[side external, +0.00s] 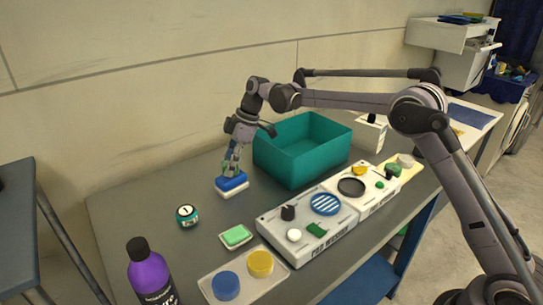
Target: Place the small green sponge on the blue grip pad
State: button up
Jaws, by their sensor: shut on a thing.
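A small green sponge (236,235), a green block with a white rim or base, lies on the grey bench in front of the long white panel. A round blue pad with white stripes (325,205) sits on that panel and looks like the blue grip pad. My gripper (232,174) points down at the back left of the bench, left of the teal bin, apart from the green sponge. It is shut on a blue-and-white block (232,184) at its fingertips. I cannot tell whether that block touches the bench.
A teal bin (300,150) stands behind the white panel (325,232), which carries several knobs and discs. A small teal jar (187,215), a purple bottle (150,272) and a pale tray (245,277) with blue and yellow discs stand in front.

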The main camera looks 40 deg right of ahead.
jog(key=shift+f, duration=0.3)
jog(key=shift+f, duration=0.1)
jog(key=o, duration=0.8)
